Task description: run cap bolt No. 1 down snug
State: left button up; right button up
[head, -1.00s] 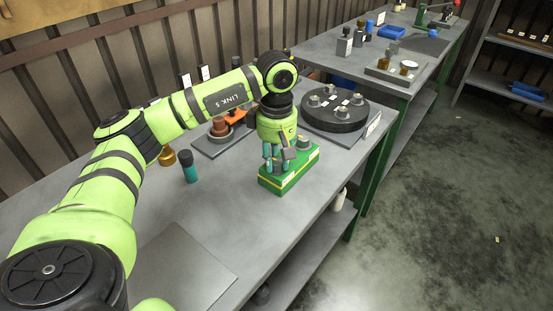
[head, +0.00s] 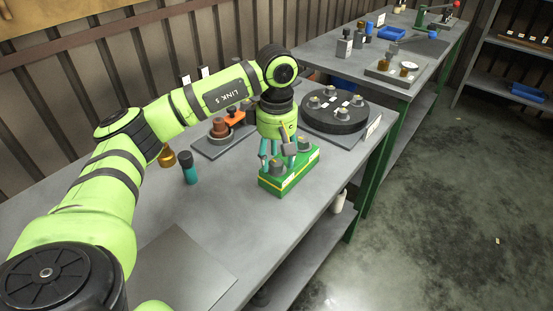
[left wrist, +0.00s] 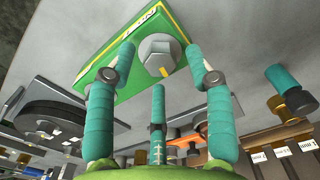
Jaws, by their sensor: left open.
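A green block (head: 290,177) with a yellow edge stripe stands near the table's front edge. A grey hex-head bolt (head: 276,167) is at its near end; another grey bolt (head: 304,143) is at its far end. My left gripper (head: 277,155) hangs above the block, its teal fingers spread. In the left wrist view, a hex head (left wrist: 158,50) with a yellow mark lies between and beyond the spread fingertips, with no finger seen closed on it. A black round disc (head: 327,121) with several grey bolts on top stands behind the block. My right gripper is out of view.
A teal cylinder with a dark top (head: 188,167) and a brass part (head: 167,157) stand left of the block. A plate with a brown stepped part (head: 220,128) and an orange piece (head: 235,117) lies behind.

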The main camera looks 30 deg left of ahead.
aim_at(277, 162)
pick_arm(q)
notch_tip(277, 162, up, 11)
jog(key=shift+f, duration=0.2)
dwell(0.6)
